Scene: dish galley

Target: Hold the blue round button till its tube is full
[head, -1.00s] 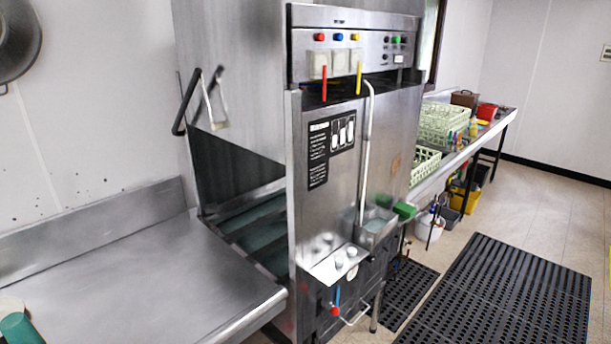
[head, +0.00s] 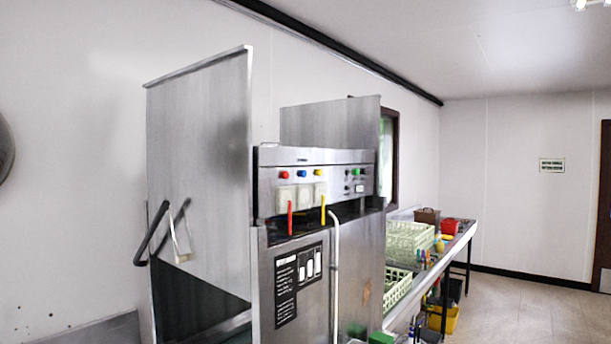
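The blue round button (head: 302,174) is on the steel control panel (head: 266,187) of the dish machine, between a red button (head: 284,175) and a yellow button (head: 319,172). Below the buttons are pale, squarish panels, the middle one (head: 303,194) under the blue button. A red upright bar (head: 290,218) and a yellow upright bar (head: 323,209) show lower down; I see no blue bar between them. I cannot make out the blue button's tube or its level. Neither of my grippers is in view.
The dish machine's tall steel hood (head: 200,150) with a black handle (head: 151,233) stands left of the panel. A white pipe (head: 335,275) runs down its front. Pale green racks (head: 409,242) stand on the counter at right. Floor (head: 510,310) is clear at the lower right.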

